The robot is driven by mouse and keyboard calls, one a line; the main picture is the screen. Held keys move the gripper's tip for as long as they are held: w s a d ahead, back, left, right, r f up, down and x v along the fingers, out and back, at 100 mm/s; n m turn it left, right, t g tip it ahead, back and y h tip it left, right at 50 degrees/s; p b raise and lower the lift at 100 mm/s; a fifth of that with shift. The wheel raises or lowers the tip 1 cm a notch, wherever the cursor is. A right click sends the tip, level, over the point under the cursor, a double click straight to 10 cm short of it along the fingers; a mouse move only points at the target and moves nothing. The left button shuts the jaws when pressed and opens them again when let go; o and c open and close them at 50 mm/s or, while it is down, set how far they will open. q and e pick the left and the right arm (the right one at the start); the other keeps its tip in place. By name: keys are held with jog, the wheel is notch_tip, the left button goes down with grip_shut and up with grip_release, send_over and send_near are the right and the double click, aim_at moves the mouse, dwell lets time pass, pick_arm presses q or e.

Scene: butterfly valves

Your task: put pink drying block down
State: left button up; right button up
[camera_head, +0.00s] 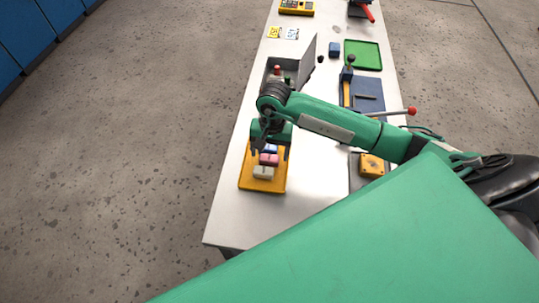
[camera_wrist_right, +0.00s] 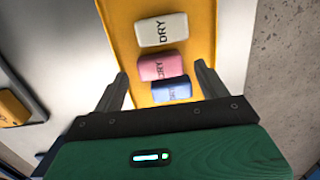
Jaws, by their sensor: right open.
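The pink drying block (camera_head: 268,159) lies on a yellow tray (camera_head: 262,185) near the front left of the table. It is marked DRY in the right wrist view (camera_wrist_right: 162,67). A white block (camera_wrist_right: 162,30) and a blue block (camera_wrist_right: 171,90) lie on either side of it, on the same tray. My right gripper (camera_head: 271,150) is over the tray. In the right wrist view its two fingers (camera_wrist_right: 162,82) are apart, on either side of the blue and pink blocks, with nothing gripped. My left gripper does not show.
A grey open box (camera_head: 302,62) stands behind my right gripper. A green tray (camera_head: 363,55), a blue block (camera_head: 334,49) and a yellow device (camera_head: 296,7) are farther back. A yellow part (camera_head: 371,165) lies to the right. The front of the table (camera_head: 235,222) is bare.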

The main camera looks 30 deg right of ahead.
aim_at(271, 155)
notch_tip(271, 155, up, 10)
jog(key=b, duration=0.2)
jog(key=shift+w+d+b, duration=0.25)
jog(key=shift+d+b, duration=0.15)
